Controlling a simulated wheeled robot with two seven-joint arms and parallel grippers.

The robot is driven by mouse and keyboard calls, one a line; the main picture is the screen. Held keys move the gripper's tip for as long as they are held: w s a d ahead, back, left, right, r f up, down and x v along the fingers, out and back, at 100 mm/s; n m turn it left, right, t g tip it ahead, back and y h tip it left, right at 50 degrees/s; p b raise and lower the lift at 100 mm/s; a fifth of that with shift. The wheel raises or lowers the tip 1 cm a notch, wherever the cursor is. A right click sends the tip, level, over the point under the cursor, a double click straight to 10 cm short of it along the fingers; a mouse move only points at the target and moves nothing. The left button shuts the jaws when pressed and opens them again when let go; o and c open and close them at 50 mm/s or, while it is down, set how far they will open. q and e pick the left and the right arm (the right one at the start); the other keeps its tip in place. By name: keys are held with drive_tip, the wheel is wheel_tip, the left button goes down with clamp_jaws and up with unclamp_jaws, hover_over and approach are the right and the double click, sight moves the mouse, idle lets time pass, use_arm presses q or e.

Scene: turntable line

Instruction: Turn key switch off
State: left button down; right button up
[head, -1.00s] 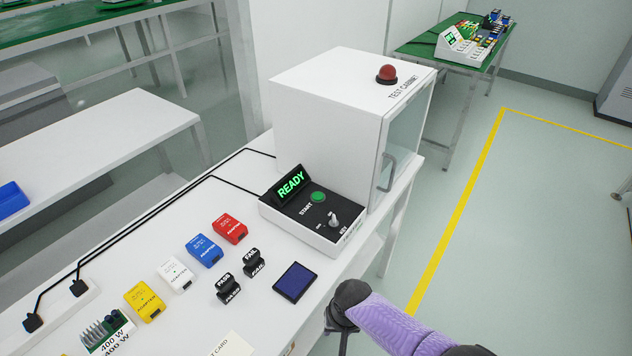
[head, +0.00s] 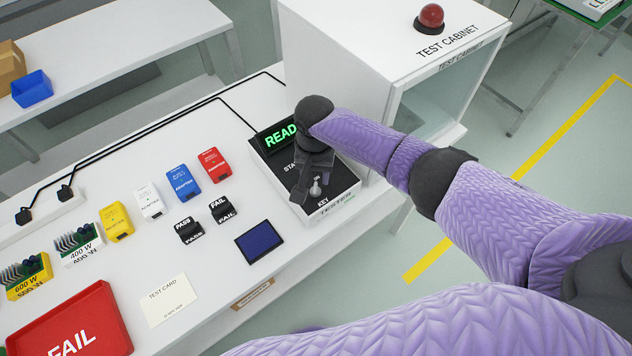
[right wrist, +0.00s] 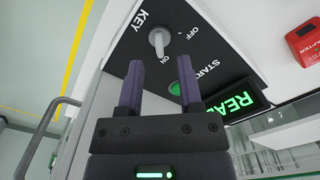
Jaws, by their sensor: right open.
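The key switch (head: 316,188) is a small grey knob on the black top of the tester box (head: 322,213). In the right wrist view the knob (right wrist: 159,41) has KEY, ON and OFF labels around it. Its handle seems to lie toward ON. My right gripper (head: 308,177) is above the box, close to the key. In the right wrist view my open fingers (right wrist: 162,80) point toward the knob, apart from it and with nothing between them. The green START button (right wrist: 174,88) is partly hidden behind a finger. My left gripper is not in view.
The lit READY display (head: 279,137) is partly covered by my right arm. The test cabinet (head: 345,65) with a red button (head: 431,17) stands right behind the box. Adapters, PASS and FAIL blocks, and a blue pad (head: 259,242) lie left and in front.

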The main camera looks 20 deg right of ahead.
sight(315, 184)
wheel_tip(315, 184, down, 3)
drive_tip(key=shift+f+b, duration=0.1)
drive_tip(key=shift+b, duration=0.4)
clamp_jaws()
